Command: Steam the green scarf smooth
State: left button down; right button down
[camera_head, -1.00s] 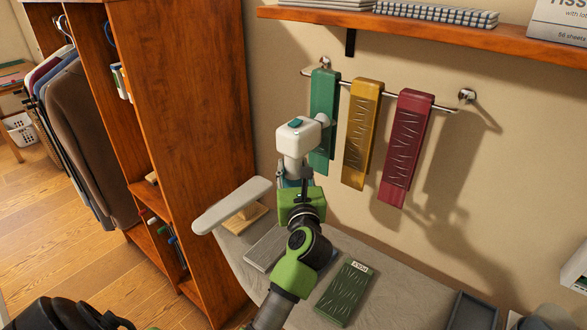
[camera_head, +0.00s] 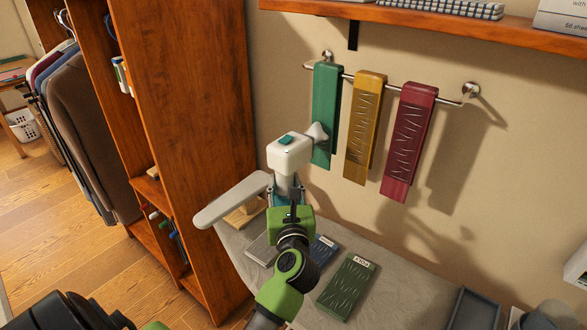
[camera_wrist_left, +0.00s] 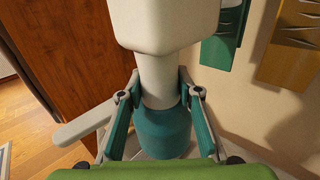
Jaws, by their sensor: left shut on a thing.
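The green scarf (camera_head: 326,95) hangs at the left end of the wall rail. Its visible upper front looks smooth in the head view; its lower left part is partly covered by the steamer nozzle. My left gripper (camera_head: 288,187) is shut around the neck of the white steamer (camera_head: 289,152), which has a teal button. The steamer is upright, its grey nozzle at the scarf's lower half; I cannot tell whether they touch. My right gripper is not in view.
A mustard scarf (camera_head: 364,130) and a red scarf (camera_head: 408,145), both wrinkled, hang to the right. Below are a small ironing board (camera_head: 230,198), a labelled green panel (camera_head: 347,287), a blue one (camera_head: 322,249) and a dark tray (camera_head: 474,310). A wooden cabinet (camera_head: 195,120) stands left.

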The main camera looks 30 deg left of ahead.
pick_arm(q)
jog(key=shift+s+f, duration=0.85)
jog(key=shift+s, duration=0.3)
jog(key=shift+w+d+b, duration=0.2)
jog(key=shift+w+b, duration=0.7)
jog(key=shift+w, duration=2.3)
jog(key=shift+s, duration=0.1)
jog(key=shift+s, duration=0.3)
jog(key=s+p, duration=0.1)
jog(key=s, duration=0.8)
jog(key=shift+s+a+p, duration=0.15)
jog(key=shift+a+p, duration=0.25)
